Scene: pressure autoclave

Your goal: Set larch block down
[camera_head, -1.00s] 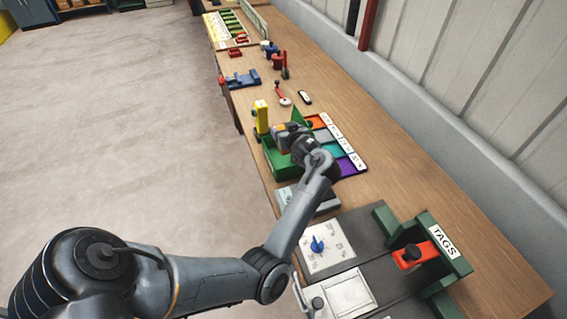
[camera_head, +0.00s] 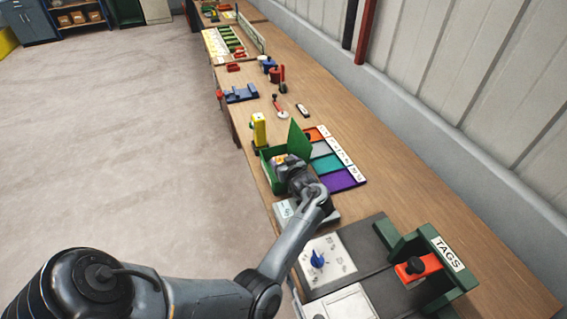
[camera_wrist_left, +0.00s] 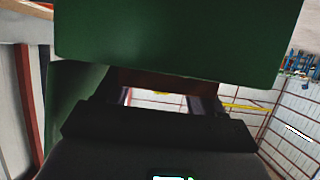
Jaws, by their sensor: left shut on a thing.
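My left gripper (camera_head: 284,163) is at the green open box (camera_head: 265,170) on the bench, with its fingers over or inside the opening. It is shut on the larch block, which is mostly hidden by the gripper; a small orange-tan patch shows at the fingertips. I cannot tell whether the block touches the box floor. The box's green flap (camera_head: 299,141) stands up behind the gripper. In the left wrist view a large dark green panel (camera_wrist_left: 175,40) fills the top, close to the gripper. My right gripper is not in view.
A yellow post-like object (camera_head: 259,129) stands just beyond the box. A labelled strip of coloured panels, including a teal one (camera_head: 327,163), lies to its right. A dial panel (camera_head: 325,258) and a green TAGS rack (camera_head: 455,268) are nearer. Bare bench lies at right.

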